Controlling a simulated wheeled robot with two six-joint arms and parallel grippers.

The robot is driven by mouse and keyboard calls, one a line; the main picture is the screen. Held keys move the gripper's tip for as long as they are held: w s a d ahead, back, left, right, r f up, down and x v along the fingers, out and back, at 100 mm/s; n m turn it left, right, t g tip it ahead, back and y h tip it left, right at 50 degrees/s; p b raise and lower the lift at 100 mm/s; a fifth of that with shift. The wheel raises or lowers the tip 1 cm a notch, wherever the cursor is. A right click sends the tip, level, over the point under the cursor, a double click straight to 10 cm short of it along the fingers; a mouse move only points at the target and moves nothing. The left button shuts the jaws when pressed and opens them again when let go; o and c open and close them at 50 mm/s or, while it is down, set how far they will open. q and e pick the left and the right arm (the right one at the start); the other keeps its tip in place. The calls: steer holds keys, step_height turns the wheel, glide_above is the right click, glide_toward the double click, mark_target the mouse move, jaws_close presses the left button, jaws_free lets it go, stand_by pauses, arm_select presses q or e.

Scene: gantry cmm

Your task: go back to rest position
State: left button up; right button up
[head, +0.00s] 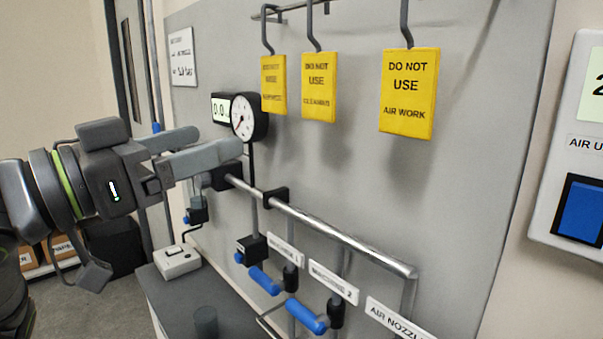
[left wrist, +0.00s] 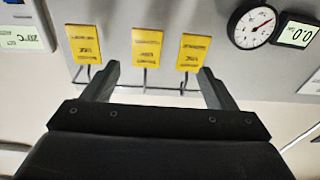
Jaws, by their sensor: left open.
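My left gripper (head: 218,146) comes in from the left in the head view. Its two grey fingers are apart with nothing between them, in front of the wall panel near the round gauge. In the left wrist view the same gripper (left wrist: 158,82) shows spread fingers, with yellow tags seen beyond them. My right gripper is not in view.
Yellow "DO NOT USE" tags (head: 407,92) hang from hooks on the grey panel (head: 350,170). A dial gauge (head: 245,117) and a metal pipe (head: 330,236) with blue-handled valves (head: 305,316) are close to my left gripper. A white box (head: 177,262) sits on a dark bench below.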

arm_select(q)
steer(key=w+a+f+n+y, duration=0.2)
steer(key=w+f, duration=0.2)
steer(key=f, duration=0.4)
steer(key=w+a+f+n+y, duration=0.2)
steer(key=w+f+y, duration=0.1)
steer(key=f, duration=0.5)
steer(key=s+a+f+n+g+y, duration=0.1)
steer(key=a+f+n+y, duration=0.15)
steer(key=f, duration=0.75)
steer(key=s+a+f+n+g+y, duration=0.1)
steer(key=a+f+y, duration=0.25)
steer(key=f, duration=0.75)
steer(key=s+a+f+n+g+y, duration=0.1)
steer(key=s+a+f+g+y, duration=0.2)
steer(key=s+f, duration=0.85)
steer(key=s+a+f+g+y, duration=0.1)
steer(key=s+a+f+g, duration=0.3)
steer(key=s+f, duration=0.7)
step_height(320, 180, down, 25)
steer(key=s+a+g, duration=0.1)
steer(key=s+g, duration=0.1)
steer(key=g, duration=0.1)
steer(key=s+d+f+g, duration=0.1)
steer(key=s+f, duration=1.3)
steer(key=shift+s+f+h, duration=0.25)
steer(key=shift+s+h, duration=0.1)
steer(key=shift+h, duration=0.05)
